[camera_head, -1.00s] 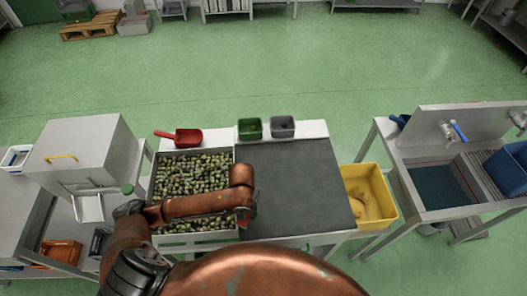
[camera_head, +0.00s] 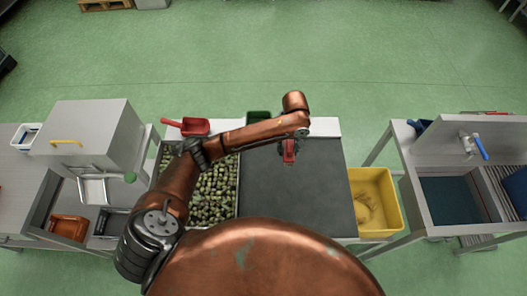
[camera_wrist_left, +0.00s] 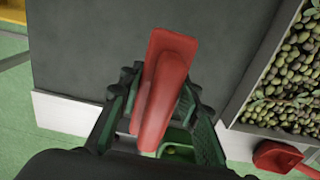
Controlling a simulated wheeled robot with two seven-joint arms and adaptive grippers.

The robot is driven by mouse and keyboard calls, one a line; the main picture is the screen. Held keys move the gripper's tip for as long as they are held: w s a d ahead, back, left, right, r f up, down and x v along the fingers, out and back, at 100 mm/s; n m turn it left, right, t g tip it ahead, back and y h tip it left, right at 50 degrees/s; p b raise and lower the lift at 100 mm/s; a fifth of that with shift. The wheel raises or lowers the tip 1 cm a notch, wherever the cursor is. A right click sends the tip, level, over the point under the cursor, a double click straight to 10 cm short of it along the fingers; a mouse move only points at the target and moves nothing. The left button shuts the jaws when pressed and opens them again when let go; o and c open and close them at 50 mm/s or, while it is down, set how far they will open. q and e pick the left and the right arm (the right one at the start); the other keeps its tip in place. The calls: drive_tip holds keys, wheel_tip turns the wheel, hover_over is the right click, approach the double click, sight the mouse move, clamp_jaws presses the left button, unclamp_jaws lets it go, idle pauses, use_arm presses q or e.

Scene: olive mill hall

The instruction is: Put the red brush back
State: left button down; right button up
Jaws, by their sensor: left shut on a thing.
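The red brush (camera_head: 289,153) is held in my left gripper (camera_head: 288,142), above the far part of the dark grey work surface (camera_head: 290,190). In the left wrist view the brush (camera_wrist_left: 166,85) stands between the two dark green fingers of the gripper (camera_wrist_left: 155,112), which are shut on it. Its underside and any bristles are hidden. A small green container (camera_head: 258,117) stands on the white strip at the back of the table; the wrist view shows part of it (camera_wrist_left: 178,143) below the fingers. The grey container beside it is hidden by my arm. My right gripper is not in view.
A tray of olives (camera_head: 212,195) lies left of the dark surface, with a red scoop (camera_head: 194,126) behind it. A yellow bin (camera_head: 374,190) stands at the right, before the sink (camera_head: 450,198). The dark surface is clear.

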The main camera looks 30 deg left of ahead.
use_arm(q)
drive_tip(key=w+a+f, duration=0.1)
drive_tip(key=a+f, duration=0.2)
drive_tip(key=a, duration=0.4)
hover_over(263, 155)
drive_tip(key=d, duration=0.1)
wheel_tip(263, 155, down, 5)
drive_tip(key=shift+d+r+b, duration=0.1)
drive_tip(key=shift+d+b, duration=0.05)
drive_tip(key=shift+b, duration=0.2)
drive_tip(key=shift+w+a+f, duration=0.1)
drive_tip(key=shift+a+f, duration=0.45)
drive_tip(key=shift+f, duration=0.1)
wheel_tip(263, 155, down, 3)
drive_tip(key=shift+w+a+f, duration=0.1)
drive_tip(key=shift+a, duration=0.05)
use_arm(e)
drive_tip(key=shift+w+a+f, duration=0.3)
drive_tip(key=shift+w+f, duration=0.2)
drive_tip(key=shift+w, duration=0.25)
use_arm(q)
drive_tip(key=shift+f, duration=0.1)
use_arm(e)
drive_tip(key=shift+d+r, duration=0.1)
use_arm(q)
drive_tip(key=c, duration=1.4)
unclamp_jaws()
drive_tip(key=shift+c, duration=0.2)
